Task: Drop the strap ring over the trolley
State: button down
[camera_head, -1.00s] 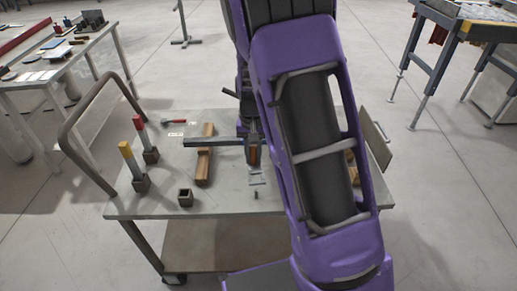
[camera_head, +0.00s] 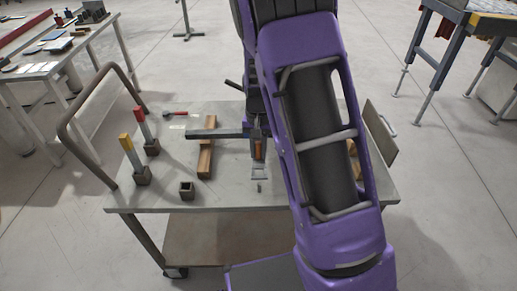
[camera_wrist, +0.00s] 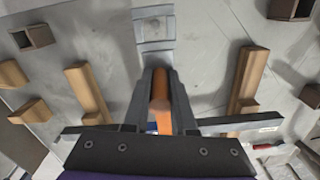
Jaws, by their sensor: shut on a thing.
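My gripper (camera_wrist: 160,98) is shut on an orange-brown piece (camera_wrist: 161,108), which I take for the strap ring. It is seen nearly edge-on, so its opening is hidden. The held piece also shows as an orange strip in the head view (camera_head: 259,149), above the cart top. Just ahead of my fingertips in the wrist view is a grey metal fitting (camera_wrist: 154,27). It also shows in front of the gripper in the head view (camera_head: 259,172), apart from the held piece. I cannot tell whether this fitting or the wheeled cart (camera_head: 225,205) is the trolley.
Wooden blocks (camera_head: 206,160) stand left of my gripper, with others to the right. A red-topped post (camera_head: 141,120) and yellow-topped post (camera_head: 128,146) stand in sockets. An empty square socket (camera_head: 187,190) is near the front edge. A bent rail (camera_head: 75,120) rises at the left.

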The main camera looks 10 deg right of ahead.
aim_at(259, 158)
jog(key=shift+f+b, duration=1)
jog(key=shift+f, duration=0.85)
jog(key=shift+f+b, duration=1.3)
jog(key=shift+f, duration=1.2)
jog(key=c, duration=0.7)
grip_release()
jog(key=shift+o, duration=0.2)
notch_tip(259, 158, up, 17)
jog(key=p, duration=0.3)
jog(key=shift+r, duration=0.2)
